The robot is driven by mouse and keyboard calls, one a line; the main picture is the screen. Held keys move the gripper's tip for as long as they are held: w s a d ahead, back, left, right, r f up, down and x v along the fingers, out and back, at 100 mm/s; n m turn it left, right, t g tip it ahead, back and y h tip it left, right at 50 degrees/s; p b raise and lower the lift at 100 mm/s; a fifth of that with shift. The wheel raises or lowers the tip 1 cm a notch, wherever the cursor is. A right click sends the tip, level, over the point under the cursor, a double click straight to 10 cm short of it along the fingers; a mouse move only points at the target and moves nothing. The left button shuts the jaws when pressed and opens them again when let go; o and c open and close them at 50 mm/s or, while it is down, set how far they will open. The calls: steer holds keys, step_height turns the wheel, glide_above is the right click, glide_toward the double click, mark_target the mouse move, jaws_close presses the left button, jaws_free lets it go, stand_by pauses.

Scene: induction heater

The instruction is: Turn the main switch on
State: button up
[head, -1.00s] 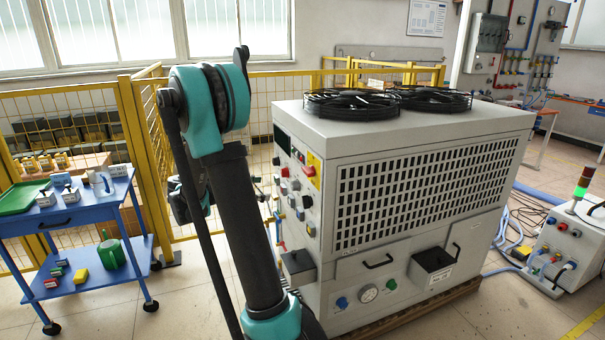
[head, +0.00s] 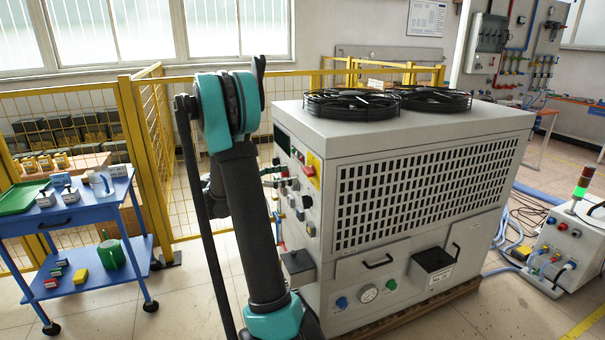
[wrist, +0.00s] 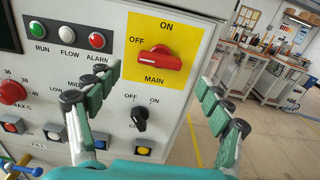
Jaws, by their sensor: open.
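The red main switch (wrist: 158,60) sits on a yellow plate (wrist: 185,33) marked ON at the top, OFF at the left and MAIN below. Its handle lies roughly horizontal, in line with the OFF label. The plate also shows on the heater's left face in the head view (head: 313,168). In the wrist view my gripper (wrist: 160,82) is open and empty. Its green, black-padded fingers spread on either side of the switch, a little below it in the picture. No contact with the switch shows. In the head view my arm partly hides the panel.
Below the main switch is a black OFF/ON knob (wrist: 139,116) between my fingers. Green, white and red lamps (wrist: 68,36) sit left of the switch. A red knob (wrist: 12,92) is further left. The panel's right edge borders open floor.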

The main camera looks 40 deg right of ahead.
mark_target(304, 172)
steer(key=x, duration=0.6)
steer(key=c, duration=1.1)
